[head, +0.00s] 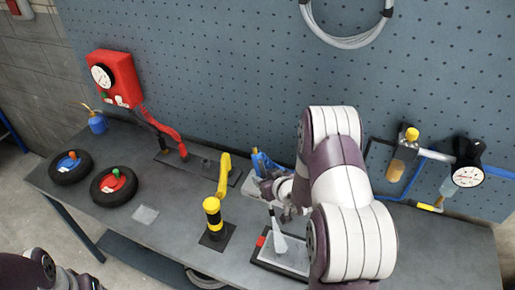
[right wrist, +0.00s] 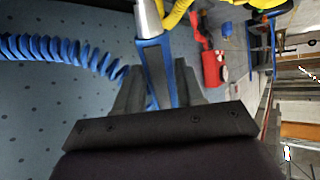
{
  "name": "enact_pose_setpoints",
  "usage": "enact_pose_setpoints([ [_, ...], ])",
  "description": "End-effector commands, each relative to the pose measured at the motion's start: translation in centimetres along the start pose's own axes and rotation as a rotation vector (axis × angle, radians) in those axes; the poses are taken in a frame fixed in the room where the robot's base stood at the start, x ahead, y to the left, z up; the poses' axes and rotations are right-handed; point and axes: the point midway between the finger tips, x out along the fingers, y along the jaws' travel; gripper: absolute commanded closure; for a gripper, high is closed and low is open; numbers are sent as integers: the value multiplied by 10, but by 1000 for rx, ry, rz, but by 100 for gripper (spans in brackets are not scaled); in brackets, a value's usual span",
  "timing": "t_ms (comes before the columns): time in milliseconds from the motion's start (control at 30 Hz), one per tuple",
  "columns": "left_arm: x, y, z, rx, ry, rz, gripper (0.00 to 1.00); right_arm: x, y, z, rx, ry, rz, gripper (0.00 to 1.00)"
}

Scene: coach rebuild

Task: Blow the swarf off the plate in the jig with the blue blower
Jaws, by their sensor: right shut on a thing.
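My right gripper (head: 284,208) is shut on the blue blower (right wrist: 155,65), whose blue body sits between the two fingers with its silver nozzle pointing away in the right wrist view. In the head view the arm and gripper hide most of the blower. A pale tapered shape reaches from the gripper down to the plate (head: 292,260), widening downward; I cannot tell if it is nozzle or air. The plate lies in the dark-framed jig (head: 262,262) with a red block at its left corner. Swarf is too small to make out.
A yellow-and-black post (head: 213,215) stands just left of the jig. A blue tool (head: 262,165) on a grey block is behind the gripper. Two black wheels (head: 115,186) lie left. A coiled blue hose (right wrist: 60,50) trails beside the blower. The left front bench is mostly clear.

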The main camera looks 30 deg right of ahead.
Motion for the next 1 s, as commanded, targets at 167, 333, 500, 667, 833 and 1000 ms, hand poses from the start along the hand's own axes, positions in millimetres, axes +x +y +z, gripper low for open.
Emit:
enact_pose_setpoints([
  [167, -6, 0, 0, 0, -1, 0, 27, -12, 7, -10, -1, 62, -1, 100],
  [333, -2, 0, 0, 0, -1, 0, 27, -11, 5, -5, -1, 62, -2, 100],
  [500, 3, 0, 1, 0, -1, 0, 27, -10, 2, 2, 0, 62, -2, 100],
  [667, 8, 0, 1, 0, -1, 0, 27, -9, -2, 10, -1, 62, -1, 100],
  [833, 13, 0, 2, 0, -1, 0, 27, -9, -5, 19, -1, 62, -1, 100],
  [1000, 19, 0, 2, 0, -1, 0, 27, -8, -9, 28, 0, 61, -2, 100],
])
